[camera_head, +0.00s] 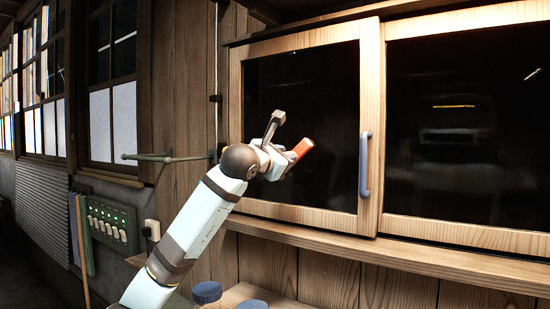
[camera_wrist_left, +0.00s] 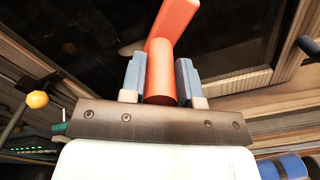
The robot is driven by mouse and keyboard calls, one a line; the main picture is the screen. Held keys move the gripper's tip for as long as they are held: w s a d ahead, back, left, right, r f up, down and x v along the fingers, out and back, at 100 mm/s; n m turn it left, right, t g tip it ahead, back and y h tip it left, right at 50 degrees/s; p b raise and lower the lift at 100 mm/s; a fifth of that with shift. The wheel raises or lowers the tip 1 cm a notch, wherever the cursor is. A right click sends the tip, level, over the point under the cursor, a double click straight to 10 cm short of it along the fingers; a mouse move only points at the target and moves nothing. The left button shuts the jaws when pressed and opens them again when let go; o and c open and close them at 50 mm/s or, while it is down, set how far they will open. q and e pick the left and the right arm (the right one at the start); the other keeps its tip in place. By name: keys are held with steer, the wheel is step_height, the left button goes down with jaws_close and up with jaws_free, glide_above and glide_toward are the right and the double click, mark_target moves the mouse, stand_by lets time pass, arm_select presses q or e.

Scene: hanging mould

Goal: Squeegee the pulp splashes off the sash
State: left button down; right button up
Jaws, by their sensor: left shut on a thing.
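The left wooden sash (camera_head: 371,110) frames dark glass and has a blue upright handle (camera_head: 365,163) on its right stile. My left gripper (camera_head: 286,160) is in front of the lower left part of its glass. It is shut on an orange-red tool (camera_head: 302,149), apparently the squeegee. In the left wrist view the tool's round grip (camera_wrist_left: 160,72) sits between the two blue-grey fingers (camera_wrist_left: 159,85), with a flat orange part beyond it. I cannot tell whether it touches the glass. A pale spot (camera_wrist_left: 70,47) shows on the dark glass there; I cannot tell if it is pulp. My right gripper is out of view.
A second dark pane (camera_head: 470,130) on the right carries a small pale streak (camera_head: 532,74). A wooden ledge (camera_head: 400,256) runs below the sashes. Blue-lidded jars (camera_head: 207,291) stand low in front. A metal bar (camera_head: 150,157) juts from the wall at left, above a green switch panel (camera_head: 112,225).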

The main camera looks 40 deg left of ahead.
arm_select(q)
steer(key=d, duration=0.4)
steer(key=shift+w+d, duration=0.25)
steer(key=shift+d, duration=0.05)
steer(key=s+b, duration=0.2)
steer(key=s, duration=0.4)
steer(key=shift+d+f+b, duration=0.15)
steer(key=shift+d+b, duration=0.15)
steer(key=shift+s, duration=0.15)
stand_by(0.3)
steer(key=shift+s+b, duration=0.7)
steer(key=shift+s, duration=1.25)
